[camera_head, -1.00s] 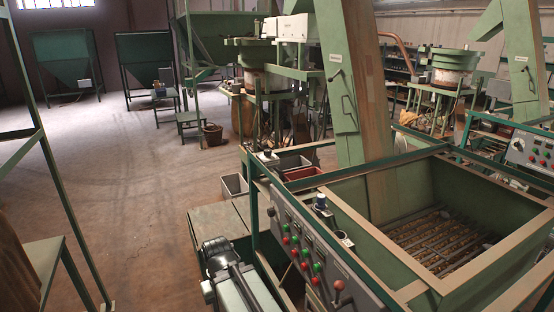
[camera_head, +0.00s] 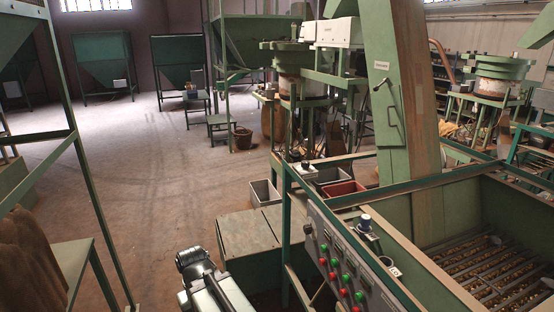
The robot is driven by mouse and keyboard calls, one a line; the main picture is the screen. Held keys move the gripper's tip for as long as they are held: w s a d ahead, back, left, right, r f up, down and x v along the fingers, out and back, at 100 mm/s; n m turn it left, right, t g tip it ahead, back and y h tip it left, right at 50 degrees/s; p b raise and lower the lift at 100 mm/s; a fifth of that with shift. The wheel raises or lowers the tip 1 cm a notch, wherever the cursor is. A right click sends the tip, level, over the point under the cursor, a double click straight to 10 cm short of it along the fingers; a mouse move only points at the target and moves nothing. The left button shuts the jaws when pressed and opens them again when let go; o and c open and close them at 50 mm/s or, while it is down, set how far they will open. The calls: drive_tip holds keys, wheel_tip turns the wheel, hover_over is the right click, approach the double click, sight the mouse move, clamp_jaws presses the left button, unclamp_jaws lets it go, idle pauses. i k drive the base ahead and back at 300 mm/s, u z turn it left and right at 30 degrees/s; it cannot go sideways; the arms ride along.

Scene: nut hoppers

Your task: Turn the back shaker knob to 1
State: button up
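The control panel (camera_head: 345,265) runs along the left side of the green hopper frame, with red and green buttons on its face. A dark round knob (camera_head: 308,229) is at the panel's far end. A blue-topped knob (camera_head: 365,222) stands on the ledge above the panel, and a small dark knob (camera_head: 305,165) sits farther back. I cannot read which is the back shaker knob, nor any setting. My gripper (camera_head: 193,262) is at the bottom, left of the panel and apart from it. Its fingers cannot be made out, and nothing is seen in it.
A grated hopper (camera_head: 520,215) with nuts is at the right. Grey and red bins (camera_head: 342,188) and a low box (camera_head: 247,234) stand behind the panel. A green stand (camera_head: 70,255) is at the left. Open floor (camera_head: 155,170) lies between and beyond.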

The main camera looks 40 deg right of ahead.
sight(305, 164)
drive_tip(key=u, duration=0.1)
drive_tip(key=i, duration=0.9)
drive_tip(key=z, duration=0.1)
